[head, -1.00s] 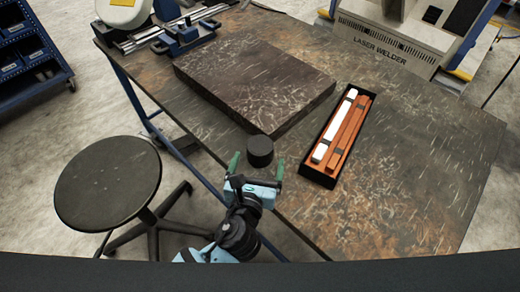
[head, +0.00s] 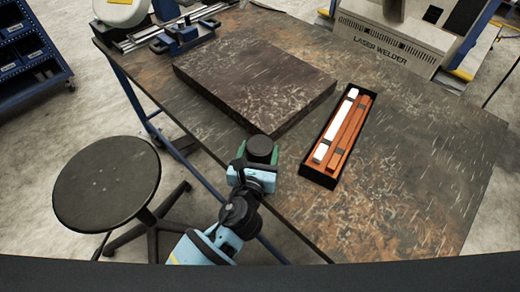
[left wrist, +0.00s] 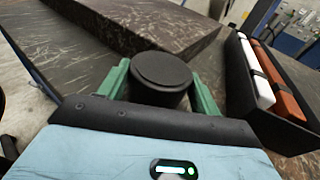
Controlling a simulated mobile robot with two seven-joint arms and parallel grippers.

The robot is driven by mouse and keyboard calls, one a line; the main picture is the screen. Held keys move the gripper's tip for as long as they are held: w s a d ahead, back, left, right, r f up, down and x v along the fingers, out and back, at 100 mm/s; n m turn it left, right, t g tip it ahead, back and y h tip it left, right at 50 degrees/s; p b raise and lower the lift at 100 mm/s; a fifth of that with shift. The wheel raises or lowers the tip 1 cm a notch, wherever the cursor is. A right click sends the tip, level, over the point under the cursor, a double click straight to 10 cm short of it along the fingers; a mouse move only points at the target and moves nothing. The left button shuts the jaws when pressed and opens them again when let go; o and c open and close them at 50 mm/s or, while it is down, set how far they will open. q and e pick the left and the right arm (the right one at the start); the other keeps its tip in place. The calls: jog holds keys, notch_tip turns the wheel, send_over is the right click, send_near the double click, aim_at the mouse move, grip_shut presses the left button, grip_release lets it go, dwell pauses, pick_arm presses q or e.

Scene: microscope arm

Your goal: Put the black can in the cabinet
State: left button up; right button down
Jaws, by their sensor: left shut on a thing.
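The black can (head: 260,148) is a short dark cylinder near the table's front edge, beside the dark slab. My left gripper (head: 260,158) reaches in from below and is shut on the can. In the left wrist view the can (left wrist: 161,77) stands upright between the two green fingers (left wrist: 160,92), one on each side. I cannot tell whether the can still touches the table. My right gripper is in neither view. No cabinet is clearly identifiable; a blue shelf unit with bins (head: 28,52) stands at the far left.
A thick dark stone slab (head: 255,85) lies behind the can. A black box (head: 318,178) holding white and orange bars is to the right; it also shows in the wrist view (left wrist: 245,90). A round stool (head: 107,183) stands left. The table's right part (head: 430,170) is clear.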

aim_at(259, 150)
pick_arm(q)
jog(key=shift+c, duration=1.1)
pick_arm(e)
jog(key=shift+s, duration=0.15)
pick_arm(q)
jog(key=shift+r, duration=0.1)
